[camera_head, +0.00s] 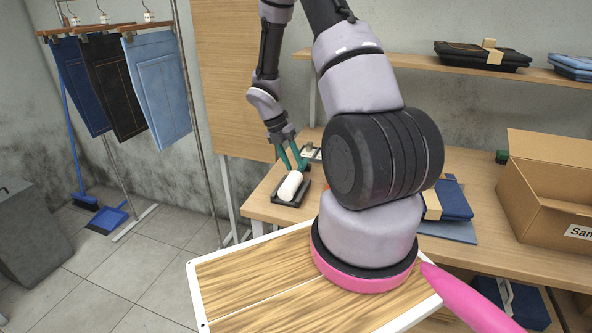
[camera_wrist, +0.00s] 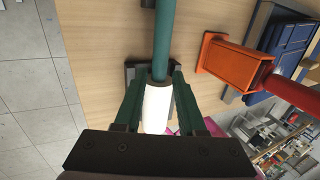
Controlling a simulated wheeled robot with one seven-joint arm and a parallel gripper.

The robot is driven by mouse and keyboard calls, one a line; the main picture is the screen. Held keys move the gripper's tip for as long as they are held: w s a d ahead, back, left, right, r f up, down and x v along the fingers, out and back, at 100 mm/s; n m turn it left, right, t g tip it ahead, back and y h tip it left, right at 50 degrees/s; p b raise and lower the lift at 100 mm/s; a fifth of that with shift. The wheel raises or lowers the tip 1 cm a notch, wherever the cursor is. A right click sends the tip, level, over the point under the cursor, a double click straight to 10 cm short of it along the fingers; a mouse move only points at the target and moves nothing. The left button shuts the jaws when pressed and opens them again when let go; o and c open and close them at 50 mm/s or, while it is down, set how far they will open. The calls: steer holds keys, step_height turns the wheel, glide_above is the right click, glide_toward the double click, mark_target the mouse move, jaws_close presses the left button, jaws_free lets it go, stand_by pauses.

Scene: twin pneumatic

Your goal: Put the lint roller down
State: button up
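In the wrist view the white roll (camera_wrist: 157,108) lies between my gripper's (camera_wrist: 160,72) green fingers, with no clear gap on either side. A teal rod, seemingly its handle, runs up out of that view. My gripper (camera_head: 295,170) is low over the tray, its fingers on both sides of the roller.
An orange block with a red cylinder (camera_wrist: 228,66) stands beside my gripper. Folded blue cloth (camera_head: 453,200) and a cardboard box (camera_head: 545,195) are further right on the table. Jeans (camera_head: 158,85) hang at left. The table's left edge is close to the tray.

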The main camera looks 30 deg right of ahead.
steer(key=s+a+r+m+t+y, duration=0.1)
steer(key=s+a+r+m+t, duration=0.15)
steer(key=r+m, duration=0.75)
steer(key=s+a+r+m+t+y, duration=0.1)
steer(key=s+a+r+m, duration=0.2)
steer(key=r, duration=1.4)
steer(key=s+a+r+m+t+y, duration=0.1)
steer(key=s+a+r+m+t, duration=0.2)
steer(key=s+r+m, duration=0.3)
steer(key=s+a+r+m+t+y, duration=0.2)
steer(key=s+r+m, duration=0.4)
steer(key=m, duration=0.6)
steer(key=shift+s+a+r+t, duration=0.35)
steer(key=shift+s+t, duration=0.2)
steer(key=shift+t, duration=0.3)
steer(key=shift+o, duration=0.3)
